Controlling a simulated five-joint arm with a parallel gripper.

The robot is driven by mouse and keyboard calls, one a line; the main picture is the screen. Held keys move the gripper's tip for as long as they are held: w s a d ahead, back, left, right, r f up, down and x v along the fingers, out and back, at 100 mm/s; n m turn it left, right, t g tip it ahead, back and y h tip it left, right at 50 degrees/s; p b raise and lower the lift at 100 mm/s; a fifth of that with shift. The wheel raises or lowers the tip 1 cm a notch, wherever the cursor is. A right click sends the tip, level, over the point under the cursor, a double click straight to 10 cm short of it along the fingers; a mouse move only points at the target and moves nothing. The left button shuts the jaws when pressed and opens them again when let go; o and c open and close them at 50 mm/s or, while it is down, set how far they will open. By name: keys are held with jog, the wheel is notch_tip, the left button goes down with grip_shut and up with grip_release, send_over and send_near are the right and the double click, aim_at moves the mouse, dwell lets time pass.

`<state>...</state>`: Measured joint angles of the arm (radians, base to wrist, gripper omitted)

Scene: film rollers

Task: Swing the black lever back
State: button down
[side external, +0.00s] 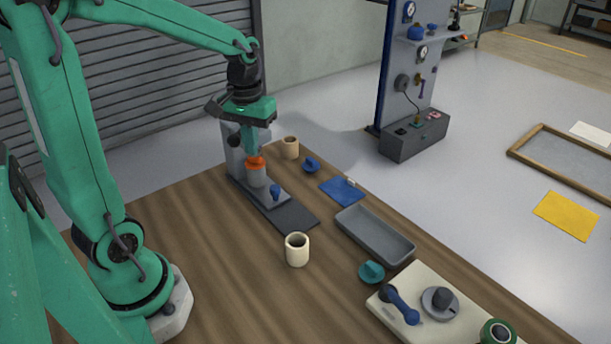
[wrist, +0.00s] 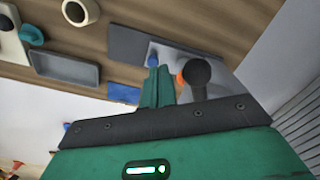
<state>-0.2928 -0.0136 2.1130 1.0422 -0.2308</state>
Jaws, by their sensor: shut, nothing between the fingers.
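The black lever shows as a round black knob (side external: 235,141) against the grey upright of a fixture (side external: 234,165) at the back of the table. In the wrist view its large dark ball end (wrist: 199,71) is just right of my fingers. My gripper (side external: 252,152) points down, with its green fingers shut and empty, above an orange cap (side external: 255,162). In the wrist view my fingertips (wrist: 157,77) are left of the ball, with a gap between. The orange part (wrist: 181,78) is partly hidden behind the ball. I cannot tell whether my fingers touch the cap.
The fixture has a blue knob (side external: 275,192) and a dark base plate (side external: 293,217). A grey tray (side external: 375,235), blue pad (side external: 342,191) and pale board (side external: 452,307) lie rightward.

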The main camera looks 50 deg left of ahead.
aim_at(232, 139)
jog(key=shift+s+a, duration=0.1)
jog(key=shift+s+a, duration=0.95)
jog(key=shift+a, duration=0.05)
jog(key=shift+s+a, duration=0.1)
jog(key=shift+a, duration=0.1)
jog(key=shift+s+a, duration=0.45)
jog(key=shift+a, duration=0.15)
jog(key=shift+d, duration=0.25)
jog(key=shift+d, duration=0.35)
jog(key=shift+r, duration=0.15)
dwell(0.3)
